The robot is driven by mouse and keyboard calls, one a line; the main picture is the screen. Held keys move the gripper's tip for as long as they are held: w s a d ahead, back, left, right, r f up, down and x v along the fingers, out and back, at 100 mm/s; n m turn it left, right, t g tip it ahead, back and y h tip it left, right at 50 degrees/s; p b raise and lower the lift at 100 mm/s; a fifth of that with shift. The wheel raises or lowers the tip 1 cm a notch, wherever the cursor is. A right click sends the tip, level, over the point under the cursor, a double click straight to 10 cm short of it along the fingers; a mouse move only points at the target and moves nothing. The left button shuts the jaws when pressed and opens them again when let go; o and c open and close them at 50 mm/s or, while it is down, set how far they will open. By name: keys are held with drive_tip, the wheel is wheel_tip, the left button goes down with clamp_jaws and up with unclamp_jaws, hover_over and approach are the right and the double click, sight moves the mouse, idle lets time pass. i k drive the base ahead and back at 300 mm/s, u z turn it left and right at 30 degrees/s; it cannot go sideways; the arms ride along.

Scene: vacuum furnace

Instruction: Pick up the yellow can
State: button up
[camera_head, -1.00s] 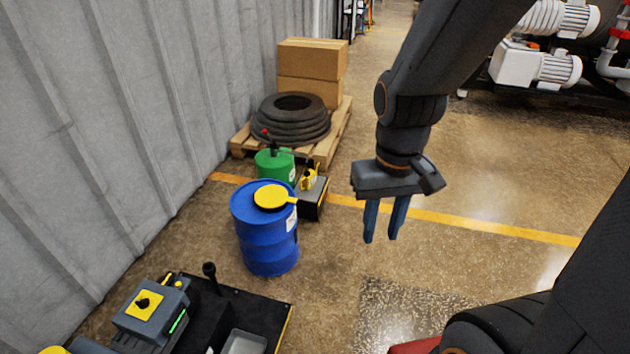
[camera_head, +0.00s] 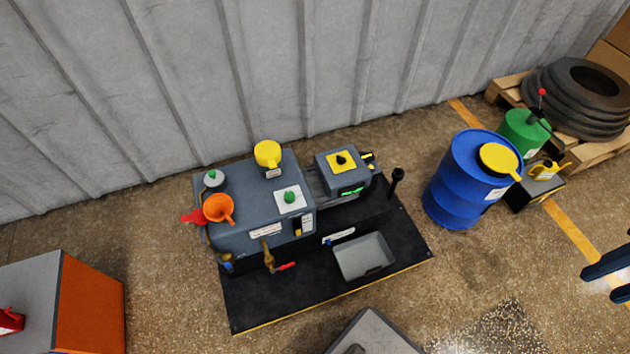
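A small yellow can (camera_head: 545,171) with a spout stands on a dark box at the right, partly behind the blue barrel. My gripper (camera_head: 599,285) shows only as two dark blue fingers at the right edge. The fingers are apart with nothing between them, so it is open. It appears below and to the right of the yellow can in the picture, not touching it. The rest of the gripper is out of frame.
Tyres (camera_head: 575,105) lie on a pallet behind. A grey machine (camera_head: 250,230) on a black base (camera_head: 300,310) fills the middle. An orange-sided cabinet (camera_head: 88,310) stands lower left.

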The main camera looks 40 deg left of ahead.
sight(545, 171)
drive_tip(key=z, duration=0.05)
drive_tip(key=k, duration=0.45)
drive_tip(key=z, duration=0.8)
drive_tip(key=i, duration=1.05)
drive_tip(key=z, duration=0.15)
